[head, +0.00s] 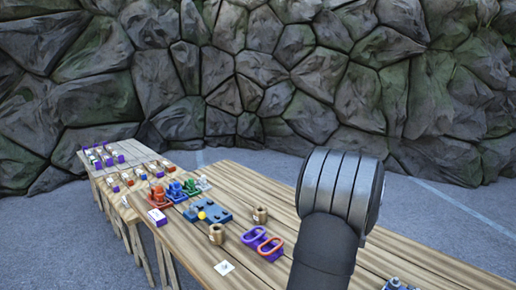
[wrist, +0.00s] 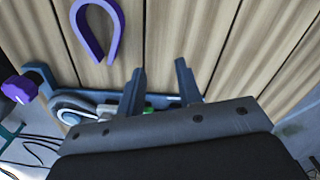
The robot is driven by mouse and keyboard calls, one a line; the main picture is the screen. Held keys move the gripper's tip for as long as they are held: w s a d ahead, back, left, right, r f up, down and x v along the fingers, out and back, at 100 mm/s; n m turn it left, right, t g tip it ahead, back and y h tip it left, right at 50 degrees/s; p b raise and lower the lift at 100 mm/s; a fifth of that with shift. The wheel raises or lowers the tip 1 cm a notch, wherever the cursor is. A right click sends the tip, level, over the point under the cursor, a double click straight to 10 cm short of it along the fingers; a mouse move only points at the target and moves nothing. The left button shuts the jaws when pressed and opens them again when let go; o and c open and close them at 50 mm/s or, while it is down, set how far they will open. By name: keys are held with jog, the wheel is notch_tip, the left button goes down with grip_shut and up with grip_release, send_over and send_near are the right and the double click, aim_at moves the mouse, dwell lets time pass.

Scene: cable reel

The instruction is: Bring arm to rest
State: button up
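In the wrist view my gripper (wrist: 161,78) has its two dark fingers apart, with bare wooden planks between them. It is open and empty. In the head view my grey arm stands over the right part of the wooden table (head: 440,270), and the gripper itself does not show there. A purple U-shaped piece (wrist: 115,42) lies on the planks ahead and to the left of the fingers in the wrist view. No cable reel can be clearly told apart.
A dark bar (wrist: 42,82), a grey-white rounded part (wrist: 72,104) and thin cables (wrist: 40,150) lie left of my gripper. A stone wall stands behind.

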notch_tip(320, 180, up, 9)
jog(key=f, duration=1.6)
jog(key=shift+a, duration=0.35)
jog(key=r, duration=0.1)
jog(key=s+r, duration=0.1)
jog(key=d+r, duration=0.1)
jog(key=r, duration=0.1)
jog(key=shift+s, duration=0.25)
jog(key=s+d+r+n, duration=0.1)
jog(key=s+n, duration=0.1)
jog(key=s, duration=0.3)
jog(key=s+d+r+n, duration=0.2)
jog(key=s, duration=0.2)
jog(key=s+d+r+n, duration=0.1)
jog(key=s+d+n, duration=0.1)
jog(key=s, duration=0.3)
jog(key=shift+s+r+n, duration=0.35)
jog(key=shift+n, duration=0.05)
jog(key=shift+s+a+f+n, duration=0.2)
jog(key=shift+s+n, duration=0.65)
jog(key=shift+n, duration=0.1)
jog(key=shift+s+a+f+n, duration=0.2)
jog(key=shift+s+n, duration=0.6)
jog(key=shift+n, duration=0.2)
jog(key=shift+s+a+f+n, duration=0.2)
jog(key=shift+s+n, duration=0.65)
jog(key=shift+n, duration=0.1)
